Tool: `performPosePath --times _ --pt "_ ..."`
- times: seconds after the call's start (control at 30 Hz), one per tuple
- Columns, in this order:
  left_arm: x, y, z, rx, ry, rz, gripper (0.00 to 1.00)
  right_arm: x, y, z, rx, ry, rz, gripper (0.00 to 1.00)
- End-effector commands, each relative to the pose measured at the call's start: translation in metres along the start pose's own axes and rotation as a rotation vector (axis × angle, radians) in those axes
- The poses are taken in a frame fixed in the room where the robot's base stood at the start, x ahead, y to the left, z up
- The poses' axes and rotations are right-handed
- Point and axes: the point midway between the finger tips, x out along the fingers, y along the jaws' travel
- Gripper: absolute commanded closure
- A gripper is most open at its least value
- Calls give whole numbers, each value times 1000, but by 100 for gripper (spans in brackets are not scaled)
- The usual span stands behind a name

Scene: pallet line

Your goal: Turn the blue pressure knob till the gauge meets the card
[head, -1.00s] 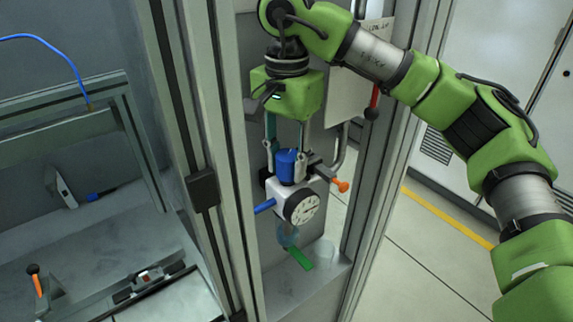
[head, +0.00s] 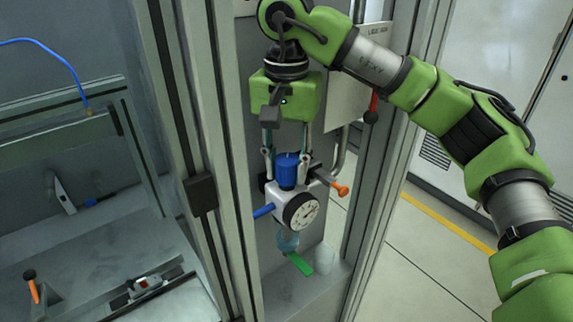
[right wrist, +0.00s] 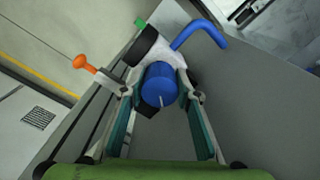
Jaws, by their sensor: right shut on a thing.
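The blue pressure knob (head: 288,172) stands upright on top of a white regulator block on the grey frame. My right gripper (head: 286,160) reaches down from above, its fingers on either side of the knob and shut on it. In the right wrist view the knob (right wrist: 160,84) sits between the fingertips, with a pale line on its end. The round white gauge (head: 301,211) faces forward below the knob; its needle is too small to read. A pale card (head: 362,72) with writing hangs behind my right arm, partly hidden. My left gripper is out of view.
An orange-tipped plunger (head: 341,190) sticks out right of the block, and a blue tube (head: 264,211) leaves it on the left. A clear bowl hangs below, above a green piece (head: 299,264). Upright posts (head: 218,160) flank the workspace closely.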

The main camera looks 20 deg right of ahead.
Motion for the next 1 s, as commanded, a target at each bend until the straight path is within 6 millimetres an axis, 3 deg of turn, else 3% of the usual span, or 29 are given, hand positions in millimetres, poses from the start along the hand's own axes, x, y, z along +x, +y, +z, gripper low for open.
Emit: performPosePath --times 0.03,0.07,0.1,0.13,0.67,1.0 --pt "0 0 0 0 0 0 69 -2 0 -1 3 3 -5 92" --pt "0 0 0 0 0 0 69 -2 0 -1 3 3 -5 68" --pt "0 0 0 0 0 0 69 -2 0 -1 3 3 -5 57" --pt "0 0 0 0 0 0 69 -2 0 -1 3 3 -5 54" --pt "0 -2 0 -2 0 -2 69 -7 0 -1 2 3 -2 54" --pt "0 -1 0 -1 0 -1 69 -63 -1 -1 4 7 -4 54"
